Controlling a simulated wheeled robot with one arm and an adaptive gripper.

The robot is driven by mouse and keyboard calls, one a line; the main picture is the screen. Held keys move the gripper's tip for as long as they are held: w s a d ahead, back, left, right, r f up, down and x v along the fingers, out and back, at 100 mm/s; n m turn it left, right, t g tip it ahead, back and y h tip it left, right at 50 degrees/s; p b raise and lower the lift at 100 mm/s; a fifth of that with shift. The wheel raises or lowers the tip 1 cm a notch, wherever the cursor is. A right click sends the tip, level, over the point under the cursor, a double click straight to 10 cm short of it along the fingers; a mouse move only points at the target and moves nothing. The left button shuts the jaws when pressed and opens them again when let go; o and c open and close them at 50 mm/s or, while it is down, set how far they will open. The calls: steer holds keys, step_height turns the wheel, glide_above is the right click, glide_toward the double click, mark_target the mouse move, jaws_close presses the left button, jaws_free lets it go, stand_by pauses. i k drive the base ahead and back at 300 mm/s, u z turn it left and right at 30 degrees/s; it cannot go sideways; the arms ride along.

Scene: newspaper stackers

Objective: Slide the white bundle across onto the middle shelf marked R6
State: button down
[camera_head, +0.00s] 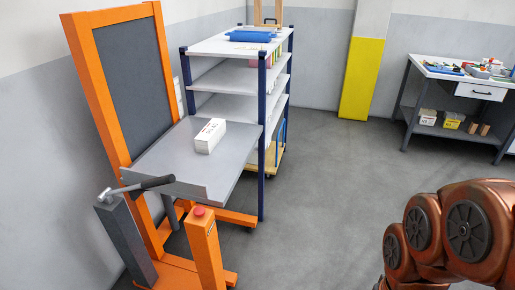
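The white bundle (210,136) lies on the grey platform (165,160) of the orange stacker, near its far right edge. It has dark print on its top that I cannot read. The shelf rack (262,90) with dark blue posts and white shelves stands right behind the platform. One white shelf (225,107) lies just beyond the bundle and looks near the platform's height. I cannot make out an R6 mark. My copper-coloured arm shows at the lower right, far from the bundle. My gripper is out of the picture.
An orange post with a red button (199,211) and a grey post with a black-handled lever (150,184) stand before the platform. Blue items (250,35) lie on the rack's top. A workbench (455,78) stands at the right. The middle floor (320,175) is clear.

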mark_target(207, 139)
steer(key=z, duration=0.35)
steer(key=k, duration=0.55)
steer(key=z, duration=0.1)
steer(key=i, duration=1.55)
steer(key=u, duration=1.5)
steer(key=i, duration=0.85)
steer(key=u, duration=1.25)
steer(key=i, duration=0.2)
steer(key=u, duration=0.1)
